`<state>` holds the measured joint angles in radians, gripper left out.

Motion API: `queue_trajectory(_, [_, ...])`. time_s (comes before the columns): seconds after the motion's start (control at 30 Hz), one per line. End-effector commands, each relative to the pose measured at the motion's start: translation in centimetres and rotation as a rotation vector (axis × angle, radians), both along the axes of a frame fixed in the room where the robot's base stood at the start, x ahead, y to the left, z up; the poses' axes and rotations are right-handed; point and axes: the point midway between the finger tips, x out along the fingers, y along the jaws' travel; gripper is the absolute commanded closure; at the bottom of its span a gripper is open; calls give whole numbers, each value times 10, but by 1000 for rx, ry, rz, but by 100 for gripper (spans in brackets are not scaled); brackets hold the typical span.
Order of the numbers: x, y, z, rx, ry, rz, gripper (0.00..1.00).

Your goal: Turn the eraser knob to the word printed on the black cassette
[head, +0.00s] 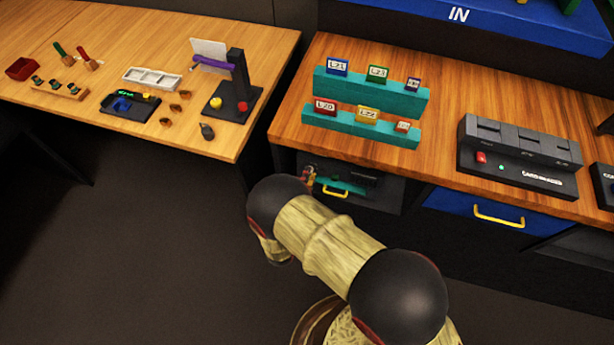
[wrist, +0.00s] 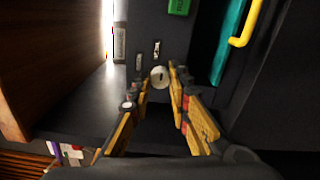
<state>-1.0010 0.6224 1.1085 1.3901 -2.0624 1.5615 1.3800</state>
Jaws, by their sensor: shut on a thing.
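A round pale knob (wrist: 160,77), which I take for the eraser knob, shows in the wrist view on a dark panel, with a dark mark on its face. My gripper (wrist: 159,80) has one fingertip on each side of the knob and is shut on it. Small pale labels (wrist: 157,48) stand by the knob, too small to read. In the head view my gripper (head: 308,176) is partly hidden by my arm, at the dark unit under the right table. I cannot make out a black cassette or its word in either view.
A yellow handle (wrist: 245,24) and a teal strip (wrist: 228,40) are close to the right of my gripper. Above, the wooden table (head: 440,160) carries teal racks (head: 345,92) of labelled blocks and a dark slotted device (head: 520,158). A blue drawer (head: 460,203) is to the right.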

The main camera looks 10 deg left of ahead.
Motion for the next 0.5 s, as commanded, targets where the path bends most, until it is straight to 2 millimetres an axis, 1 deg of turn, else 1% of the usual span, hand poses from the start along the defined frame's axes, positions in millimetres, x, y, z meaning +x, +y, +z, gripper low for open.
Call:
queue_trajectory(0.07, [-1, -1, -2, -3, 3, -1, 100])
queue_trajectory(0.1, [-1, -1, -2, -3, 3, -1, 79])
queue_trajectory(0.4, [0, -1, -1, -2, 1, 0, 63])
queue_trajectory(0.5, [0, -1, -1, -2, 1, 0, 63])
